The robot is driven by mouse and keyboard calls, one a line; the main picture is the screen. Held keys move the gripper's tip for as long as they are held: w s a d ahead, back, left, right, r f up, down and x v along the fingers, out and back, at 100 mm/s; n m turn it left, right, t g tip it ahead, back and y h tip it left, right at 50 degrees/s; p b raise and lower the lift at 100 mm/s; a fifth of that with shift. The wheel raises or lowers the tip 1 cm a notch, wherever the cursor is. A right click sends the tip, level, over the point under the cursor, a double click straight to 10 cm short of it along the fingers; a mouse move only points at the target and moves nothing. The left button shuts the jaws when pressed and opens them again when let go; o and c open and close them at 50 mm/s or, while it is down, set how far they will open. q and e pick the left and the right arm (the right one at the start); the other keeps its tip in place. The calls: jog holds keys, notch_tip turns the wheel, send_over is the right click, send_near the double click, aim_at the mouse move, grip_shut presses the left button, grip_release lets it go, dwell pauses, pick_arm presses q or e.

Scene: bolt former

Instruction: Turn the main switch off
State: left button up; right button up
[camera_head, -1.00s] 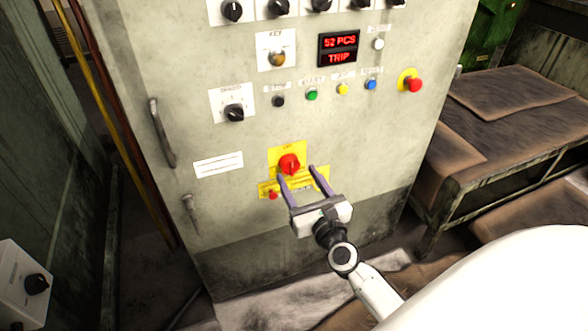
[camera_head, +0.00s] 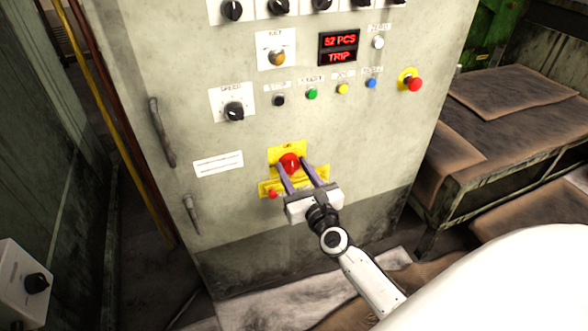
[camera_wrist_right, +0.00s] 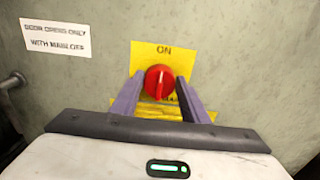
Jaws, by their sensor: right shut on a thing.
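The main switch is a round red knob (camera_head: 289,163) on a yellow plate (camera_head: 276,150), low on the grey cabinet front. In the right wrist view the red knob (camera_wrist_right: 159,82) shows a raised grip that stands about upright, below the word ON on the yellow plate (camera_wrist_right: 148,52). My right gripper (camera_head: 293,168) has its two purple fingers on either side of the knob, shut on it; the fingers (camera_wrist_right: 158,90) also flank it in the wrist view. The lower part of the plate is partly hidden by the fingers. My left gripper is not in view.
A small red part (camera_head: 272,194) sits on a yellow strip below left of the knob. Coloured buttons, a red emergency button (camera_head: 413,83) and a display (camera_head: 338,47) reading 52 PCS and TRIP are above. Door handles (camera_head: 162,132) are at left; a bench (camera_head: 500,140) stands right.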

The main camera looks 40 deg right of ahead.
jog(key=n, duration=0.4)
jog(key=shift+a+n+p, duration=0.1)
jog(key=shift+n+p, duration=0.3)
jog(key=n+p, duration=0.1)
jog(key=n, duration=0.3)
jog(key=shift+a+n, duration=0.1)
jog(key=shift+n, duration=0.2)
jog(key=n, duration=0.2)
jog(key=shift+n+p, duration=0.3)
jog(key=shift+p, duration=0.05)
jog(key=n+p, duration=0.1)
jog(key=n, duration=0.2)
jog(key=shift+f, duration=0.1)
jog(key=shift+w+f+n+p, duration=0.1)
jog(key=shift+n+p, duration=0.2)
jog(key=shift+n, duration=1.1)
